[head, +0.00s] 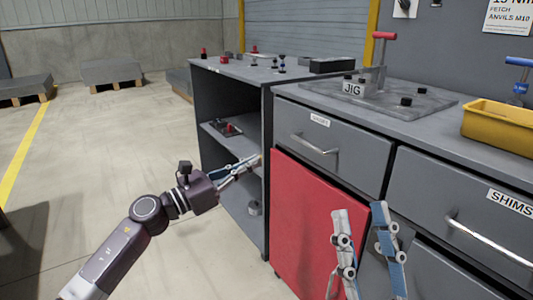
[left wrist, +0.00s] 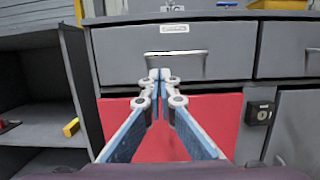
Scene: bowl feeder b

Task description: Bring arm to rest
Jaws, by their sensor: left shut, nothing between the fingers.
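My left arm (head: 125,240) reaches in from the left over the floor. My left gripper (head: 255,162) is in front of the open shelf unit, near the left edge of the red panel. In the left wrist view the fingertips of this gripper (left wrist: 160,76) meet, with nothing between them, below a drawer handle (left wrist: 177,54). My right gripper (head: 360,210) is at the bottom of the head view, its two fingers apart and empty, in front of the cabinet. The rest of the right arm is hidden.
The open shelf unit (head: 232,82) holds small parts. A red panel (head: 308,225) sits under a drawer (head: 335,146). The shims drawer handle (head: 478,240) sticks out at right. A yellow bin (head: 500,128) and a jig (head: 353,88) are on the counter. The floor (head: 110,140) at left is clear.

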